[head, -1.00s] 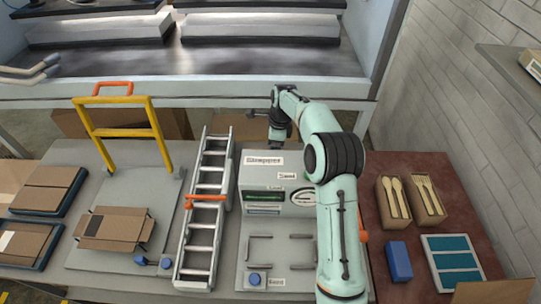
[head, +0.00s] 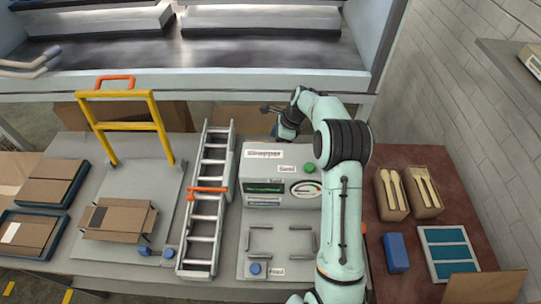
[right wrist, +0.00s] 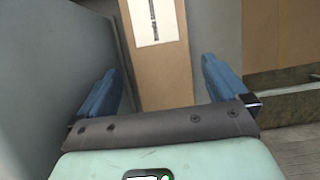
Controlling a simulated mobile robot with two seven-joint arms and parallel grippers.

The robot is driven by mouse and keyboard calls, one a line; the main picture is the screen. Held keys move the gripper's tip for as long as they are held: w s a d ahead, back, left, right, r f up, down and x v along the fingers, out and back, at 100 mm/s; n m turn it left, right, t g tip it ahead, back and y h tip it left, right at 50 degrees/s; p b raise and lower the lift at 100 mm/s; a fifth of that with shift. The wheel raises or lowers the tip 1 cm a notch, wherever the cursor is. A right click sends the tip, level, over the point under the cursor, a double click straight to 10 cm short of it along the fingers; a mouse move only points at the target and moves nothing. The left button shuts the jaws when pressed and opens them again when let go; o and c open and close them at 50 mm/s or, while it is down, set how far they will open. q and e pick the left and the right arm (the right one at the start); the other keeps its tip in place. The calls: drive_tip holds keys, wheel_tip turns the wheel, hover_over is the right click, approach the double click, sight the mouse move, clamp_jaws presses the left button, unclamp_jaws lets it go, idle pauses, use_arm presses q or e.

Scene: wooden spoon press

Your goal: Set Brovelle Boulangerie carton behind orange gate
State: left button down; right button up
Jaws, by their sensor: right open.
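The right gripper (head: 268,108) reaches past the far edge of the table, behind the grey press machine (head: 262,180). In the right wrist view its blue fingers (right wrist: 160,82) are open. A brown carton (right wrist: 160,85) with a white label stands ahead between them, and the label's writing is unreadable, so I cannot tell if it is the Brovelle Boulangerie carton. Nothing is visibly gripped. An orange bar (head: 207,190) crosses the ladder-like roller track (head: 201,225) left of the machine, probably the orange gate.
A yellow frame (head: 128,125) with an orange handle rises from a grey board holding an open carton (head: 118,220). Trays of flat cartons (head: 40,190) lie at the left. Spoon and fork boxes (head: 390,195), a blue block (head: 396,252) and a teal-panelled tray (head: 450,250) sit at right.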

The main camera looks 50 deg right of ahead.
drive_tip(key=x, duration=0.6)
drive_tip(key=shift+w+f, duration=0.15)
drive_tip(key=shift+f, duration=0.1)
drive_tip(key=shift+c, duration=0.3)
drive_tip(key=shift+r, duration=0.15)
drive_tip(key=c, duration=1.2)
